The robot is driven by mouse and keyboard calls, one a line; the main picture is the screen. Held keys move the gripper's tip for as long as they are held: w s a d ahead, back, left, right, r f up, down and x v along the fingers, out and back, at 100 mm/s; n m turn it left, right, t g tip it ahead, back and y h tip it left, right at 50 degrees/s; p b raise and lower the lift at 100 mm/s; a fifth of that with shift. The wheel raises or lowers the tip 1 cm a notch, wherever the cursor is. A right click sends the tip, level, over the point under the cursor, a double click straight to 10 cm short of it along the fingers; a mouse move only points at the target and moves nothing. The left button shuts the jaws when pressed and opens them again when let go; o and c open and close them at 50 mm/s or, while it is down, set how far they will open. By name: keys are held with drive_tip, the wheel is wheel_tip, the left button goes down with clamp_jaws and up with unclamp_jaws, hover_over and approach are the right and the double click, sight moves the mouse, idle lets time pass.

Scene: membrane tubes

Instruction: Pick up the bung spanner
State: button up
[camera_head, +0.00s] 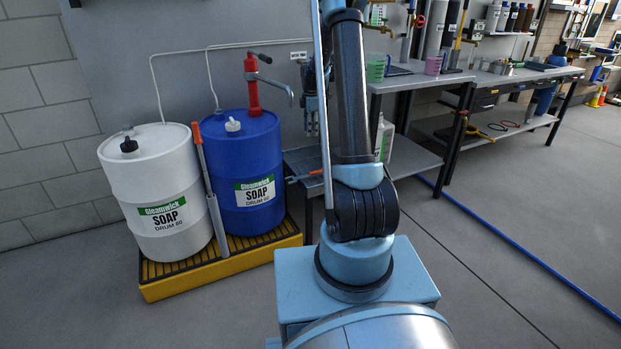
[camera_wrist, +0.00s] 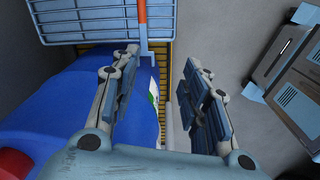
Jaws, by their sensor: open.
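An orange-handled tool with a grey hooked end, which looks like the bung spanner (camera_wrist: 142,14), lies across the wire shelf at the top of the wrist view. Its hooked end sticks out past the shelf's edge, beside the blue drum. In the head view the spanner (camera_head: 304,174) shows small, right of the blue drum and partly hidden by my arm. My gripper (camera_wrist: 163,92) is open and empty, its fingers pointing down; the spanner appears beyond the fingertips and is not between them. In the head view my gripper (camera_head: 312,104) is partly hidden behind my arm.
A white drum (camera_head: 152,185) and a blue drum (camera_head: 242,165) with a red pump (camera_head: 252,85) stand on a yellow-edged pallet (camera_head: 222,272). A second orange-topped grey tool (camera_head: 209,180) leans between them.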

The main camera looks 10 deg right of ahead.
drive_tip(key=w+f+n, duration=0.3)
drive_tip(key=w+f, duration=0.3)
drive_tip(key=f, duration=0.3)
hover_over(308, 175)
drive_tip(key=w, duration=0.1)
drive_tip(key=f, duration=1.1)
drive_tip(key=shift+w+d+f, duration=0.2)
drive_tip(key=shift+d+f, duration=0.1)
drive_tip(key=shift+f, duration=0.1)
drive_tip(key=shift+s+d+f, duration=0.1)
drive_tip(key=shift+d+f, duration=0.15)
drive_tip(key=shift+f, duration=1.1)
drive_tip(key=shift+s+d+f, duration=0.1)
drive_tip(key=shift+d+f, duration=0.1)
drive_tip(key=shift+f, duration=1.1)
clamp_jaws()
